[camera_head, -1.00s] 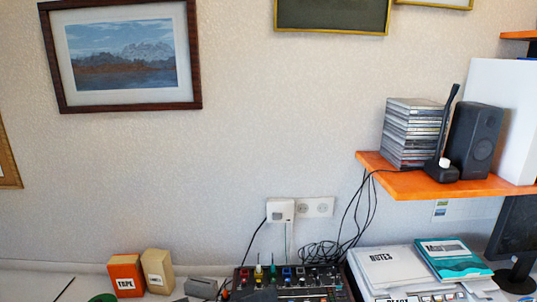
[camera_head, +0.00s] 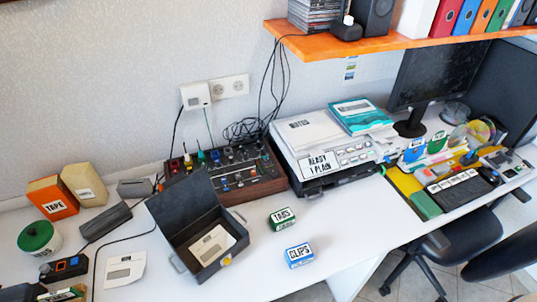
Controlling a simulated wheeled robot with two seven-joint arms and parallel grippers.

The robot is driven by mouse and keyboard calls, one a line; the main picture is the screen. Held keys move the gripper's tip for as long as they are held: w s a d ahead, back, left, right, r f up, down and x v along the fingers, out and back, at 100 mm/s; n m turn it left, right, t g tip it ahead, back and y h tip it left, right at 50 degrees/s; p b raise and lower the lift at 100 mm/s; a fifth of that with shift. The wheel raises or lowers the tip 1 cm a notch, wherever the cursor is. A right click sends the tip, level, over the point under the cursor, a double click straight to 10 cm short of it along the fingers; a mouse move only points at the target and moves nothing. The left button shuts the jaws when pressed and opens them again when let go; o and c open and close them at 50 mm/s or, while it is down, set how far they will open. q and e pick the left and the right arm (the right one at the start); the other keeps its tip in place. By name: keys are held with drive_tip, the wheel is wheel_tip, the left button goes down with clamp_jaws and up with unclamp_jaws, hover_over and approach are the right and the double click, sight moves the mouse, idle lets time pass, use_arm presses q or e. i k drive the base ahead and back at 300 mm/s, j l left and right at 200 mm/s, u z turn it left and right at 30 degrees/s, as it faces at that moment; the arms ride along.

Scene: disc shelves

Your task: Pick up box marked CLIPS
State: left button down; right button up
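The box marked CLIPS (camera_head: 299,256) is small, blue and white. It lies on the white desk (camera_head: 262,283) near the front edge, right of an open dark grey case. A similar green and white box marked TABS (camera_head: 283,218) lies just behind it, a little apart. Neither of my grippers shows in the head view.
The open case (camera_head: 190,262) holds a pale card and has its lid up. A mixer (camera_head: 228,172) and a printer (camera_head: 330,170) stand behind. An orange box marked TAPE (camera_head: 52,197) is at left. An orange shelf (camera_head: 400,50) hangs above. A chair (camera_head: 450,240) is at right.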

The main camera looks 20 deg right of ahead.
sight(298, 256)
drive_tip(key=z, duration=0.75)
